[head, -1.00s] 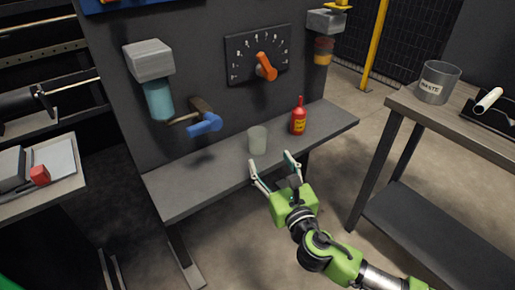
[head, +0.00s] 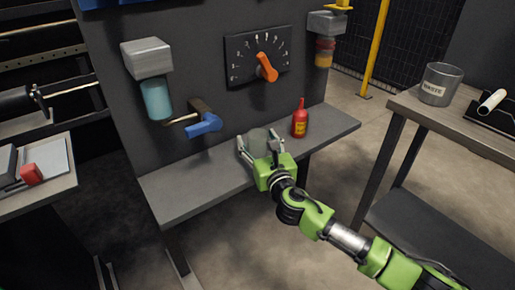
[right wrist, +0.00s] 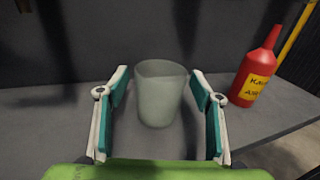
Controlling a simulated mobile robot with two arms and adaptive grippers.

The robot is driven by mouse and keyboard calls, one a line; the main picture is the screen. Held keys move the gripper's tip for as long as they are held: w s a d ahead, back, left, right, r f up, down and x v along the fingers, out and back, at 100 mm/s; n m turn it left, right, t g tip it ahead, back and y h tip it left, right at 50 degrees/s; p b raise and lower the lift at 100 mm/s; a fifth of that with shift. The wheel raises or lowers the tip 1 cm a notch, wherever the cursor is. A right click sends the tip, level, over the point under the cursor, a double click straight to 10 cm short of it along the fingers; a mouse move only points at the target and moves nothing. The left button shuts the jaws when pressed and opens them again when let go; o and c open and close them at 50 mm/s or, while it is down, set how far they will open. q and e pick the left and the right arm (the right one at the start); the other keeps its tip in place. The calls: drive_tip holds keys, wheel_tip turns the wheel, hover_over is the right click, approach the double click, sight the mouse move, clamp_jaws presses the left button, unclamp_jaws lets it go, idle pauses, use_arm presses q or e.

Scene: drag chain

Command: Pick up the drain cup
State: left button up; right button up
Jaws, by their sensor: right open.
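The drain cup (head: 258,142) is a pale, translucent grey-green cup standing upright on the grey shelf (head: 190,196). In the right wrist view the cup (right wrist: 160,93) stands between and just beyond the spread fingers. My right gripper (head: 259,143) is green with teal finger pads and is open, with one finger on either side of the cup. In the right wrist view, the gripper (right wrist: 162,105) shows a gap between each finger and the cup. The cup's lower part is partly hidden by the gripper in the head view. My left gripper is not in view.
A red bottle (head: 300,119) with a yellow label stands on the shelf to the right of the cup. A blue-handled valve (head: 205,125) sticks out from the panel at the upper left. A dial with an orange pointer (head: 267,68) is above. The shelf's left part is clear.

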drive_tip(key=shift+r, duration=0.1)
drive_tip(key=c, duration=1.2)
